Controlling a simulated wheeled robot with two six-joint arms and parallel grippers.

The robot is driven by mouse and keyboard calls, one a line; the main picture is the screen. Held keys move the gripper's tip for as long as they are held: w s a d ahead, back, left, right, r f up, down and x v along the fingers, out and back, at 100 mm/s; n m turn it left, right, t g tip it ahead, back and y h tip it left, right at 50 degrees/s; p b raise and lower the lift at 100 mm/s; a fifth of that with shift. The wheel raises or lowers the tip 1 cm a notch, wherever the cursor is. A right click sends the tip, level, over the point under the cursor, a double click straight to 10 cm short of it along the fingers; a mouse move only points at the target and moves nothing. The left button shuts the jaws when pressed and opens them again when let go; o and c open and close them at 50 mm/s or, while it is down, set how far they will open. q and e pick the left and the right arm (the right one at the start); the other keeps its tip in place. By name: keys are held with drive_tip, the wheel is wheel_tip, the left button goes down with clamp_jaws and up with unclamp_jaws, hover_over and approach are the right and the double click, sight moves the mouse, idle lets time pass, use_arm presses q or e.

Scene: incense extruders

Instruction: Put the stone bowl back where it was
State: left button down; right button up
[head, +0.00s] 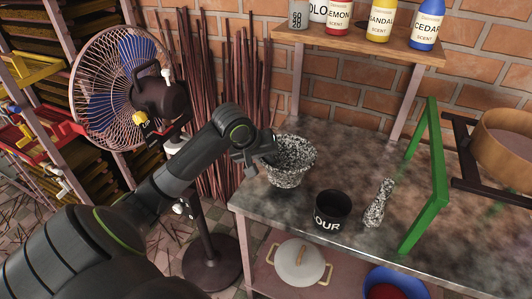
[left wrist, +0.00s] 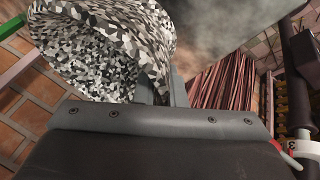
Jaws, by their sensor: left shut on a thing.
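The stone bowl (head: 292,166), speckled black and white, is upright at the left end of the grey worktop (head: 330,259) in the head view. I cannot tell whether its base touches the worktop. My left gripper (head: 262,157) is shut on the bowl's left rim. In the left wrist view the bowl (left wrist: 95,45) fills the upper left, with the fingers (left wrist: 160,90) at its wall. My right gripper is not in view.
A black cup (head: 332,209) stands in front of the bowl, and a green frame (head: 432,170) rises at right. Bottles line the shelf (head: 360,42) above. A fan (head: 120,85) stands at left. A white lidded pot (head: 299,262) sits below. The worktop behind the pestle is clear.

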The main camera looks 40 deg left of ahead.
use_arm(q)
drive_tip(key=shift+w+f, duration=0.1)
drive_tip(key=shift+f, duration=1.65)
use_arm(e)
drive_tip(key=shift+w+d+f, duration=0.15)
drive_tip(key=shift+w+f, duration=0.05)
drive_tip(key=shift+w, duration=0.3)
use_arm(q)
drive_tip(key=c, duration=1.8)
unclamp_jaws()
drive_tip(key=shift+f, duration=0.15)
drive_tip(key=o, duration=0.3)
